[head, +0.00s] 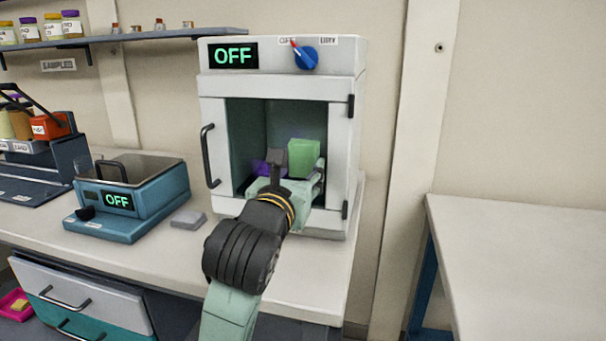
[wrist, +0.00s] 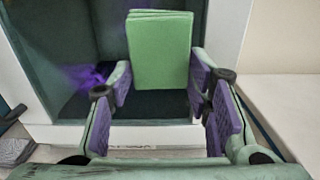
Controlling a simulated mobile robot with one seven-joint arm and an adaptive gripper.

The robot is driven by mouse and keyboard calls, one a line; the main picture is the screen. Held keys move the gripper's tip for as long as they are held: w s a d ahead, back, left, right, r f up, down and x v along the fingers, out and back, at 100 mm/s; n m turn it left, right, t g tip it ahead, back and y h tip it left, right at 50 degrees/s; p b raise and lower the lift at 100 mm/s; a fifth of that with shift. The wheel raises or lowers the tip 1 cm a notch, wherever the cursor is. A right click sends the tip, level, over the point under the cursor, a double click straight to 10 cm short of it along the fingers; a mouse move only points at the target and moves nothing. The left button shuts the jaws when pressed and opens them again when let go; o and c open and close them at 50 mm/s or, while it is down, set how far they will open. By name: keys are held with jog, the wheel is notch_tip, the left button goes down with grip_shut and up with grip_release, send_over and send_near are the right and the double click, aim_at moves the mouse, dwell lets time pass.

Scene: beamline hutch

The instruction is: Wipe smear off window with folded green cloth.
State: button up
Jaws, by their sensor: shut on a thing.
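The window (head: 247,125) is the dark pane in the front of a white cabinet. A purple smear (head: 259,170) lies low on it, partly hidden by my gripper; it also shows left of my fingers in the wrist view (wrist: 88,78). My gripper (head: 297,172) is at the lower part of the window, shut on the folded green cloth (head: 303,157). In the wrist view the cloth (wrist: 160,48) stands upright between my fingertips (wrist: 160,75), to the right of the visible smear. I cannot tell whether the cloth touches the pane.
The cabinet has a black handle (head: 209,155) at left and a blue knob (head: 305,57) on top. A blue device (head: 130,205) and a small grey block (head: 188,219) stand left on the bench. A clear white table (head: 530,235) is at right.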

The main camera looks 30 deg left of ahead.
aim_at(247, 149)
jog(key=shift+s+a+f, duration=0.1)
jog(key=shift+s+a, duration=0.1)
jog(key=shift+a, duration=0.8)
jog(key=shift+s+a+r, duration=0.1)
jog(key=shift+s+a, duration=0.15)
jog(key=shift+a, duration=0.8)
jog(key=shift+s+a+f, duration=0.1)
jog(key=shift+s+a, duration=0.1)
jog(key=shift+a, duration=0.8)
jog(key=shift+s+a, duration=0.25)
jog(key=shift+a, duration=0.6)
jog(key=shift+s+a, duration=0.25)
jog(key=shift+a, duration=0.55)
jog(key=shift+s+a, duration=0.25)
jog(key=shift+a, duration=0.6)
jog(key=shift+w+r+p, duration=0.15)
jog(key=shift+r+p, duration=1.15)
jog(key=shift+w+d+f+p, duration=0.1)
jog(key=shift+w+d, duration=0.4)
jog(key=shift+d, duration=1.5)
jog(key=shift+w+d+p, duration=0.1)
jog(key=shift+w+d, duration=0.35)
jog(key=shift+d, duration=1.55)
jog(key=shift+w+d+f+p, duration=0.1)
jog(key=shift+w+d, duration=0.4)
jog(key=shift+d, duration=1.5)
jog(key=shift+r, duration=0.1)
jog(key=v, duration=0.6)
jog(key=shift+s+a, duration=0.1)
jog(key=shift+s, duration=0.05)
